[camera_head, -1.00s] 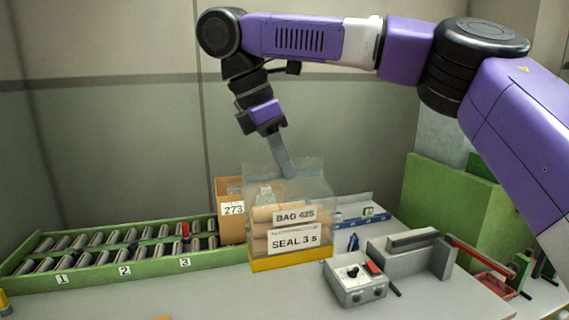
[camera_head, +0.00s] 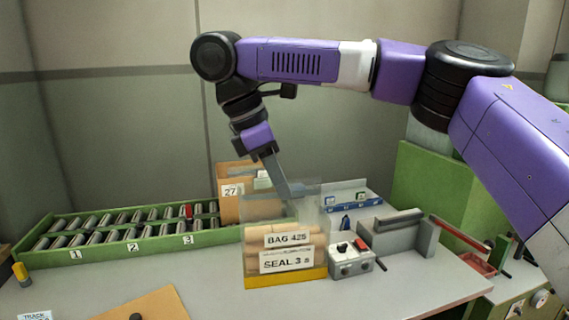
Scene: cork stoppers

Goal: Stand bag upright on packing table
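The bag (camera_head: 285,238) is clear, with tan cork stoppers inside, a yellow band along its bottom, and labels reading "BAG 425" and "SEAL 3 s". It is upright in the middle of the view. My gripper (camera_head: 282,188) comes down from above, and its grey fingers are at the bag's top edge. They look closed on it, seen nearly edge-on. I cannot tell whether the bag's base touches the packing table (camera_head: 225,275) or hangs just above it.
A green roller track (camera_head: 120,235) numbered 1 to 3 lies at left, with a cardboard box (camera_head: 232,205) behind the bag. A grey control box (camera_head: 350,262) and sealer (camera_head: 400,235) stand close right. A brown board (camera_head: 145,305) lies front left. Table between is clear.

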